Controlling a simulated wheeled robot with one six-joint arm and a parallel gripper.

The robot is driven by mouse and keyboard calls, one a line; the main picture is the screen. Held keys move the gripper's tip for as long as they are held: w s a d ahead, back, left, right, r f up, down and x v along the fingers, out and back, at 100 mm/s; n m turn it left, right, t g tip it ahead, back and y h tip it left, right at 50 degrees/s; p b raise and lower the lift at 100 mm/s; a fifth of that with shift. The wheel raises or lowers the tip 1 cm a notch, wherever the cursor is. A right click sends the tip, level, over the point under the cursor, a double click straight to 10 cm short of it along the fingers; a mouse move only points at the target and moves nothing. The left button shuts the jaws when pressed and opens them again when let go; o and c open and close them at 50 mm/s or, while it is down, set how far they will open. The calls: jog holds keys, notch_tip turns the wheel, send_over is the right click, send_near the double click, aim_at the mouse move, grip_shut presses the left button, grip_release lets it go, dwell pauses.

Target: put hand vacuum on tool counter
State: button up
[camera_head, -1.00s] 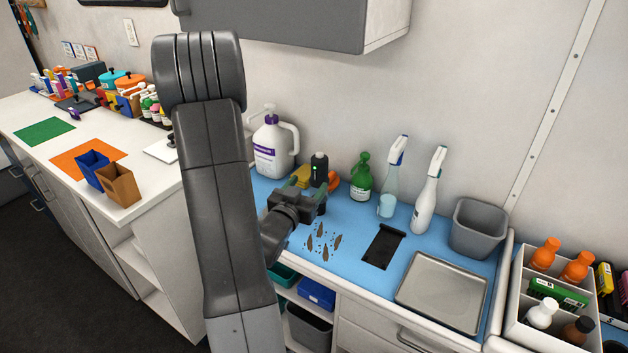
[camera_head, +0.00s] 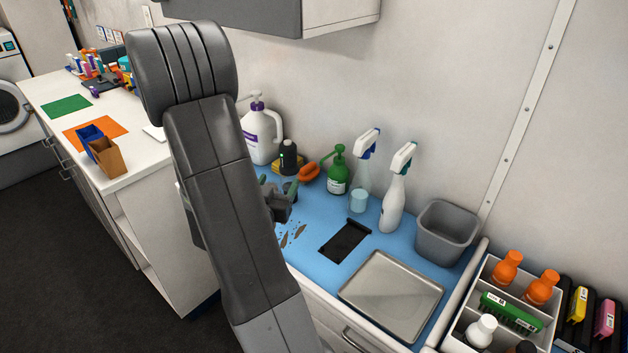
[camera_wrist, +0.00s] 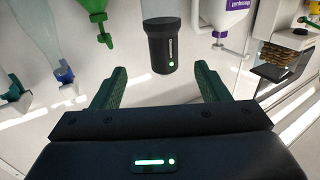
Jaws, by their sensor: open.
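The hand vacuum, a dark upright cylinder (camera_head: 289,157) with a small green light, stands at the back of a blue-topped counter (camera_head: 306,221). In the wrist view, the hand vacuum (camera_wrist: 162,48) appears upside down, centred beyond my fingertips. My gripper (camera_head: 277,184) is low over the blue top, in front of the vacuum. Its green fingers (camera_wrist: 162,78) are spread, with nothing held between them. My arm hides part of the blue top. I cannot tell which surface is the tool counter; a white counter (camera_head: 126,165) stands at left.
Close by the vacuum are a white jug (camera_head: 262,138), an orange item (camera_head: 309,172) and a green pump bottle (camera_head: 337,174). Spray bottles (camera_head: 395,195), a grey bin (camera_head: 446,232) and a metal tray (camera_head: 392,296) are farther right. The white counter holds a green mat (camera_head: 66,105).

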aim_at(287, 164)
jog(key=p+x, duration=0.1)
jog(key=x, duration=0.7)
jog(key=shift+w+p, duration=0.25)
jog(key=shift+p, duration=0.05)
jog(key=p+x, duration=0.1)
jog(key=x, duration=0.1)
jog(key=r+p+x, duration=0.1)
jog(key=x, duration=0.2)
jog(key=shift+w+a, duration=0.1)
jog(key=shift+w, duration=0.05)
grip_shut()
